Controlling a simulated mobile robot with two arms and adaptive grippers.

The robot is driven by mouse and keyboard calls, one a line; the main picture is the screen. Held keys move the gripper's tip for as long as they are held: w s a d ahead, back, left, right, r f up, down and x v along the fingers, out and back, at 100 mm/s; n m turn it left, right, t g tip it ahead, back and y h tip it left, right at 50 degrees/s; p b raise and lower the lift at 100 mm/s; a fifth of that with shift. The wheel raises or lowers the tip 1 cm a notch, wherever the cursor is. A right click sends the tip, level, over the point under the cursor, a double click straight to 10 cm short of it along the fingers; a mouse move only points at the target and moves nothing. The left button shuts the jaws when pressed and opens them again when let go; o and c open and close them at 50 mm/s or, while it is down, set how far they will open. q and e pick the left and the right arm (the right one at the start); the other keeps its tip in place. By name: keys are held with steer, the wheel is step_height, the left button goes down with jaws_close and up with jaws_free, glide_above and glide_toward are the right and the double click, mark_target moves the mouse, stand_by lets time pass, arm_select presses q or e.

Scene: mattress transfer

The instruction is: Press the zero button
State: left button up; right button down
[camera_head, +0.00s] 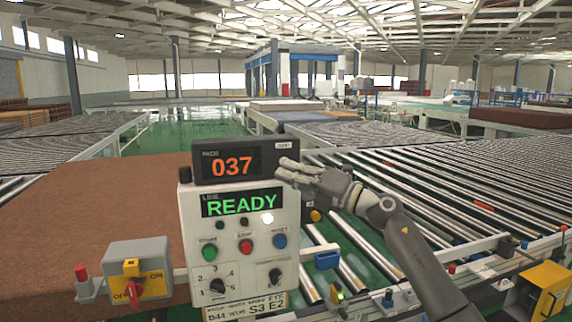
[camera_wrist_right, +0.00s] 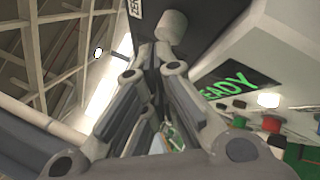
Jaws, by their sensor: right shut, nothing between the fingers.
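The control box (camera_head: 192,232) stands upright with a counter (camera_head: 203,174) on top showing 037 in orange. A small white label, too small to read for certain, is at the counter's upper right. In the wrist view my right gripper (camera_wrist_right: 160,42) points at a dark surface beside the READY screen (camera_wrist_right: 236,84). My left gripper is not in view.
Below the READY screen (camera_head: 240,205) are a green button (camera_head: 209,252), a red button (camera_head: 246,247), a blue button (camera_head: 280,241) and two knobs. Roller conveyors (camera_head: 450,180) lie right.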

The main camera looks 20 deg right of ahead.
steer(key=shift+w, duration=0.85)
stand_by(0.9)
steer(key=shift+s, duration=0.1)
steer(key=shift+s+p, duration=0.3)
steer(key=shift+s, duration=0.8)
steer(key=s+p, duration=0.1)
steer(key=s, duration=0.4)
steer(key=shift+d+p, duration=0.15)
steer(key=shift+p, duration=0.25)
